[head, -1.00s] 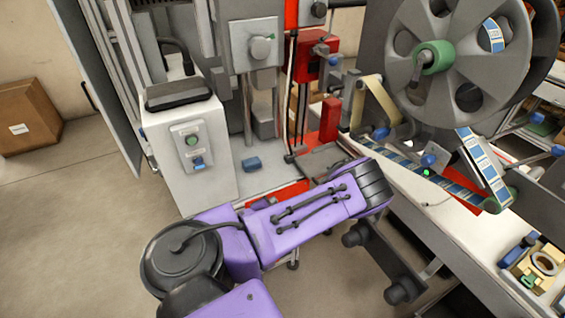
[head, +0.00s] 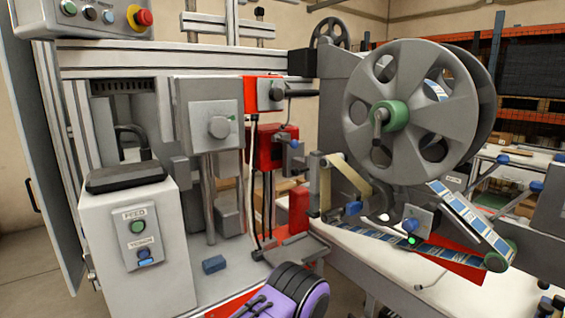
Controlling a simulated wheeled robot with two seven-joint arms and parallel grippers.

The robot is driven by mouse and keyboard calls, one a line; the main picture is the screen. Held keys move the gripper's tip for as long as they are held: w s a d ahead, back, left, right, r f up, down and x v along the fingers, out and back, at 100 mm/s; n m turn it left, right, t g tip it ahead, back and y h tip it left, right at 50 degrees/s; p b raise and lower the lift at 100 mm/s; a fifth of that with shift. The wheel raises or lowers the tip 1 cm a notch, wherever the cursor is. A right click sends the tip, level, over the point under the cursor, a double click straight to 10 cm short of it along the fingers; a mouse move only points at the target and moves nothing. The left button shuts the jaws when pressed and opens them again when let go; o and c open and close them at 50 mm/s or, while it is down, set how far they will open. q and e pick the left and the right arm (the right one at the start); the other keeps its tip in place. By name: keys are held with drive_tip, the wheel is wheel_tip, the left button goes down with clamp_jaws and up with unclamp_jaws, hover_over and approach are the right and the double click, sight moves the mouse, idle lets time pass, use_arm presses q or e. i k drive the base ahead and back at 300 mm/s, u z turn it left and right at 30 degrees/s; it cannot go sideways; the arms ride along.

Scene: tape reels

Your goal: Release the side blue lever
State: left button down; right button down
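Several blue parts show; I cannot tell which is the side blue lever. A small blue knob (head: 294,144) sits on the red unit left of the reel. Another blue knob (head: 353,208) is below the tape guide, and a third blue knob (head: 411,225) is on a small plate beside a lit green light. Blue-tipped rods (head: 503,159) stick out at the right. The large grey reel (head: 418,105) with a green hub carries the label tape (head: 470,218). Part of my purple arm shows at the bottom centre; neither gripper is in view.
A white control box (head: 150,240) with green and blue buttons stands at the left. A blue block (head: 214,264) lies on the machine bed. A panel with a red stop button (head: 143,17) is at the top left. The white table (head: 390,262) has some bare surface.

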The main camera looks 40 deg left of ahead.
sight(294, 144)
drive_tip(key=u, duration=2.8)
drive_tip(key=k, duration=0.95)
drive_tip(key=z, duration=0.35)
drive_tip(key=i, duration=0.5)
